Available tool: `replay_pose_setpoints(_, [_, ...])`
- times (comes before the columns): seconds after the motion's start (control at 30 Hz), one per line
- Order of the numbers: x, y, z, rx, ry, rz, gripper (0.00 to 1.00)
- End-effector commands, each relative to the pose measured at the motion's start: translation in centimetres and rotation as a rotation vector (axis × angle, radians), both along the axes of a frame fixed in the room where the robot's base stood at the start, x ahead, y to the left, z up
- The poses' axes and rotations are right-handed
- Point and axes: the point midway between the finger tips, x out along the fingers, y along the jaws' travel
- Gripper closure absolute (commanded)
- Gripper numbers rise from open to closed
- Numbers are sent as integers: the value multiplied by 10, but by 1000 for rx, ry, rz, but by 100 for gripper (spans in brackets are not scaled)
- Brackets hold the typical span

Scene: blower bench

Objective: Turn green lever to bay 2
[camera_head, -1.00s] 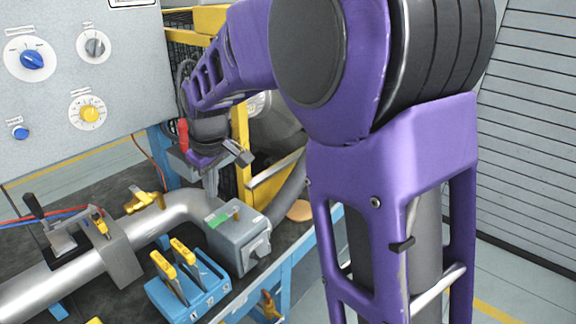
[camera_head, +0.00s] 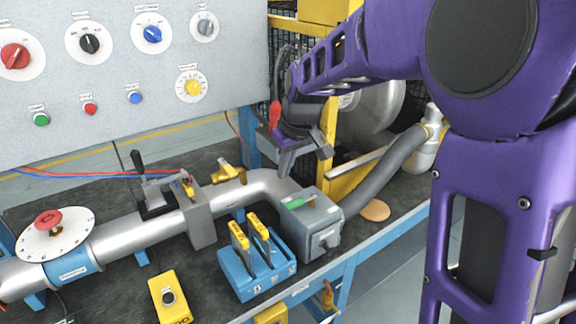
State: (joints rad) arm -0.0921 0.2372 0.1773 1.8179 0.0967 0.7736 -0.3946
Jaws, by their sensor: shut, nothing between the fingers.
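A small green piece (camera_head: 293,203), which looks like the green lever, lies on top of a grey box (camera_head: 322,218) at the end of the metal pipe. A short brownish peg (camera_head: 309,198) stands beside it. Which way the lever points, and any bay markings, are too small to read. My gripper (camera_head: 285,172) points down just above and behind the green piece in the picture. Its fingers are shut and empty, and I see a small gap between the fingertips and the green piece.
A blue block with two yellow-tipped levers (camera_head: 257,270) stands in front of the grey box. A grey hose (camera_head: 385,172) runs behind the box. A control panel (camera_head: 120,65) stands at upper left.

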Motion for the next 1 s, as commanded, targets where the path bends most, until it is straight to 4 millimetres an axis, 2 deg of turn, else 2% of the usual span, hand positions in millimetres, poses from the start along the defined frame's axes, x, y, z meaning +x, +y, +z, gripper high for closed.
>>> replay_pose_setpoints(0.03, [2, 3, -15, -1, 6, 2, 100])
replay_pose_setpoints(0.27, [16, 11, -60, -1, 4, 1, 100])
replay_pose_setpoints(0.4, [-3, -2, -55, 0, -2, -3, 100])
replay_pose_setpoints(0.57, [-14, -10, -56, 0, 0, -1, 100])
replay_pose_setpoints(1.0, [-17, -12, -55, 0, 0, 1, 100])
